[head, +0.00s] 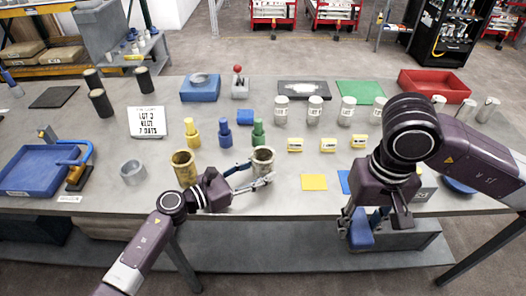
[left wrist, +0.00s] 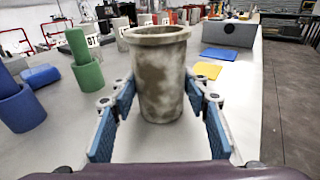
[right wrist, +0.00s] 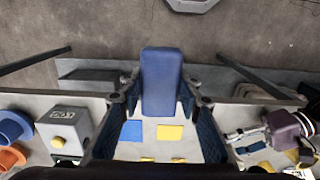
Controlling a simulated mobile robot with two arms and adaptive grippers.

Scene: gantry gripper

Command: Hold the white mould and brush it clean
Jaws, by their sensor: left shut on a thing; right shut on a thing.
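The white mould (head: 263,158), an open-topped cup with brown-grey stains, is upright between the fingers of my left gripper (head: 254,175). In the left wrist view the mould (left wrist: 160,75) fills the space between both blue finger pads, and its stained outer wall faces me. I cannot tell whether its base touches the table. My right gripper (head: 368,226) points down near the table's front edge, right of the mould and apart from it. It is shut on a blue block (right wrist: 161,82), which may be the brush; no bristles show. The block (head: 360,232) also shows in the head view.
A yellow stained cup (head: 184,168) stands left of the mould. Blue and green plugs in cups (head: 258,135) stand behind it. A yellow square (head: 314,182) and a blue square lie flat to its right. A blue tray (head: 35,170) is at far left.

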